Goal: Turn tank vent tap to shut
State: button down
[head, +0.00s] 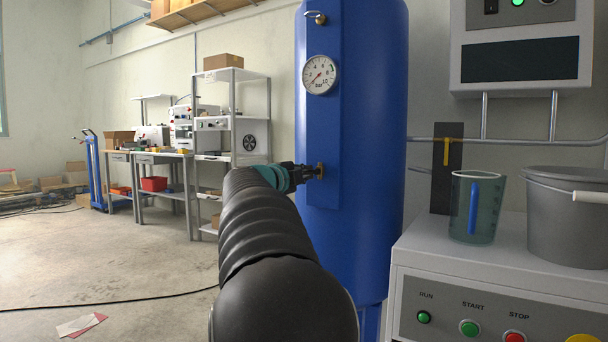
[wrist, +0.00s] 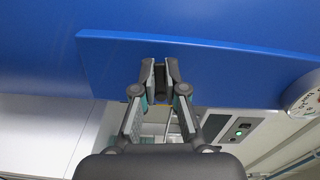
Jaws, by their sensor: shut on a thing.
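The tall blue tank (head: 375,120) stands in the middle of the head view, with a raised blue panel (head: 320,125) on its front. A small brass tap (head: 321,171) sits low on this panel. My gripper (head: 313,172) is at that tap from the left, its fingers shut on it. In the wrist view the fingertips (wrist: 160,78) are close together against the blue panel (wrist: 115,65), and the fingers hide most of the tap. The angle of its handle cannot be told. Another small tap (head: 317,18) is at the panel's top.
A round gauge (head: 319,75) is on the panel above my gripper. At right, a grey machine top (head: 425,240) holds a measuring jug (head: 485,205) and a grey bucket (head: 565,220). The floor at left is mostly clear.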

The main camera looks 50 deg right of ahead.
jog(key=shift+r, duration=0.1)
jog(key=shift+r+m+p, duration=0.15)
jog(key=shift+m+p, duration=0.5)
jog(key=shift+m, duration=0.25)
jog(key=c, duration=1.2)
grip_release()
jog(key=a, duration=0.4)
jog(key=s+a, duration=0.1)
jog(key=a, duration=0.7)
jog(key=shift+s, duration=0.4)
